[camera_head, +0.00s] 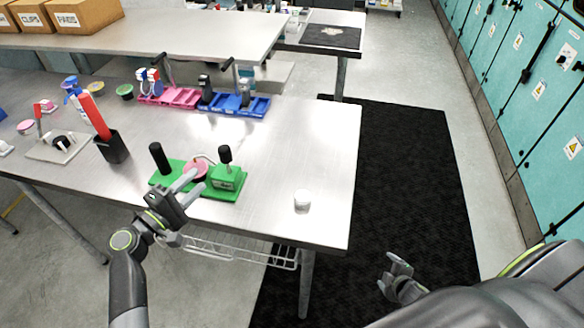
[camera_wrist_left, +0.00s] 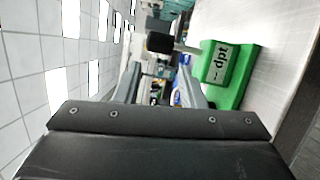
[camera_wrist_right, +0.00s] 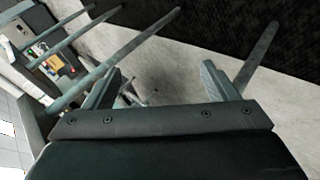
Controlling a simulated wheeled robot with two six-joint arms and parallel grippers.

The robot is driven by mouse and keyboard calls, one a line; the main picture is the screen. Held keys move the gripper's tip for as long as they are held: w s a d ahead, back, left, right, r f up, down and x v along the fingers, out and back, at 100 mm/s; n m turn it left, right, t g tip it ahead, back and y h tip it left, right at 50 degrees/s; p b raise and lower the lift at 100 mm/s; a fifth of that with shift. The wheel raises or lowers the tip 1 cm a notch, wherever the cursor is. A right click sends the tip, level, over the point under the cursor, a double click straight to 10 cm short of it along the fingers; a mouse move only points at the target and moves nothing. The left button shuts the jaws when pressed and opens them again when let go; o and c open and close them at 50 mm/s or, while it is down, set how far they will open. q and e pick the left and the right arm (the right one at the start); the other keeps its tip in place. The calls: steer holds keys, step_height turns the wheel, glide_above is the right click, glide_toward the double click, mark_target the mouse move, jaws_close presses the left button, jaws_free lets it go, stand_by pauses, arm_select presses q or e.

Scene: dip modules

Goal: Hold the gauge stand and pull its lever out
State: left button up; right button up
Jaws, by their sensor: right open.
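The green gauge stand (camera_head: 210,192) lies near the front edge of the metal table. It has a black upright handle (camera_head: 160,158), a pink round part (camera_head: 195,167) and a block marked "dpt" (camera_head: 228,178). A lever with a black knob (camera_head: 225,155) rises at the block; the left wrist view shows a black knob (camera_wrist_left: 160,42) on a metal rod beside the block (camera_wrist_left: 222,70). My left gripper (camera_head: 189,181) is open and empty at the stand's front, its fingers partly hiding it. My right gripper (camera_head: 398,268) is open and empty, away from the table at lower right.
A small white cylinder (camera_head: 302,200) stands right of the stand. A black holder (camera_head: 112,147) with a red item is to its left. Pink (camera_head: 172,97) and blue (camera_head: 246,105) trays are behind. A wire shelf (camera_head: 235,250) hangs below the front edge.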

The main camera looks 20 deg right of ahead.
mark_target(238, 175)
steer(key=w+d+r+n+t+y, duration=0.1)
steer(key=w+r+n+t+y, duration=0.2)
steer(key=w+r+n, duration=0.8)
steer(key=w+d+r+n+t+y, duration=0.1)
steer(key=w+r+n+t+y, duration=0.15)
steer(key=w+r+n, duration=0.85)
steer(key=a+r+y, duration=0.1)
steer(key=a+r, duration=0.1)
steer(key=a+r+n+y, duration=0.1)
steer(key=a+r, duration=0.1)
steer(key=r, duration=0.1)
steer(key=a+r+n+g+y, duration=0.1)
steer(key=a+r, duration=0.1)
steer(key=r, duration=0.1)
steer(key=shift+r+y, duration=0.15)
steer(key=shift+y, duration=0.2)
steer(key=w+a+r+n+g+y, duration=0.1)
steer(key=a+r+n+g+y, duration=0.15)
steer(key=a+n, duration=0.55)
steer(key=a+r+n+g+y, duration=0.2)
steer(key=a+r+n+g, duration=0.15)
steer(key=a, duration=0.75)
steer(key=shift+n+t, duration=0.25)
steer(key=shift+n, duration=0.2)
steer(key=x, duration=1.7)
steer(key=shift+w+a+f, duration=0.15)
steer(key=shift+a, duration=0.2)
steer(key=shift+c, duration=0.4)
steer(key=c, duration=1.2)
